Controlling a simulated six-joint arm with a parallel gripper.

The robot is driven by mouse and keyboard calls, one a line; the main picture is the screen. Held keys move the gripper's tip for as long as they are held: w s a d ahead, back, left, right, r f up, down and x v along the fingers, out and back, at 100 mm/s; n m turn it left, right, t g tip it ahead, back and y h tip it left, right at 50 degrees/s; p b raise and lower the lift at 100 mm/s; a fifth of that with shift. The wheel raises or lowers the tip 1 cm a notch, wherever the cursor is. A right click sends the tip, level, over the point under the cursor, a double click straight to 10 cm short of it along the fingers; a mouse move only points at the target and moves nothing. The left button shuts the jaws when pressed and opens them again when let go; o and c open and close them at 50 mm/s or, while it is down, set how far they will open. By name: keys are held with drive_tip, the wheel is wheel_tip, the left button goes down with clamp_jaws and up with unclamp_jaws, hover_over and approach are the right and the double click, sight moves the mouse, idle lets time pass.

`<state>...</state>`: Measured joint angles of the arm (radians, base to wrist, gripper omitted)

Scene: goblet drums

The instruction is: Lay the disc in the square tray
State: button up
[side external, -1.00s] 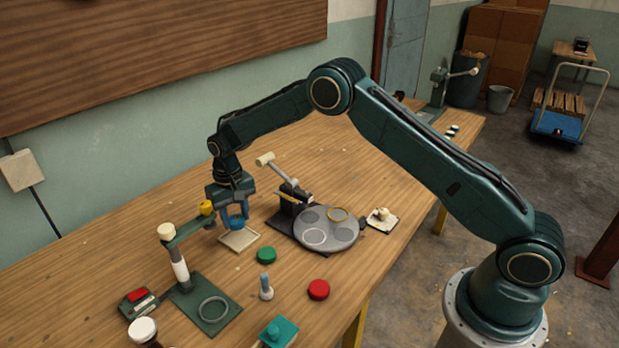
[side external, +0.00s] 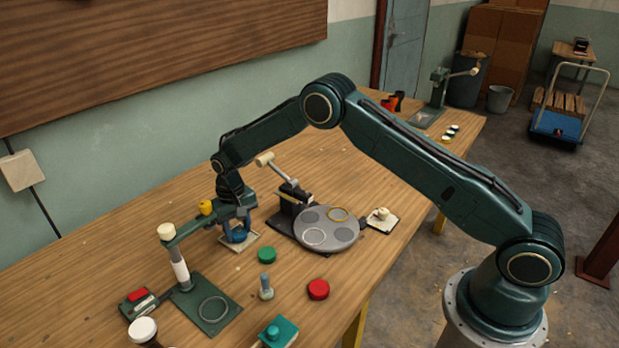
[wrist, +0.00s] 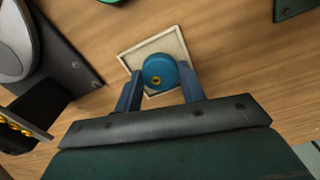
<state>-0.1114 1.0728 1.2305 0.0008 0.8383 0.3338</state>
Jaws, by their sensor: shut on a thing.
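The disc (wrist: 159,71) is blue and round with a small brass-coloured centre. In the wrist view it sits between the two blue fingers of my gripper (wrist: 160,88), which is shut on it. The square tray (wrist: 129,57) is pale and shallow, and the disc overlaps its inside in that view. I cannot tell whether the disc touches the tray floor.
A green lever press (side external: 181,260) stands close left of my gripper. A grey round turntable (side external: 327,228) with rings is to the right. A green disc (side external: 267,255), a red disc (side external: 318,289) and a small post (side external: 266,287) are in front.

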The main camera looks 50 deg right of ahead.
sight(238, 232)
drive_tip(key=o, duration=1)
wheel_tip(238, 232, up, 12)
drive_tip(key=shift+r, duration=0.1)
idle(0.6)
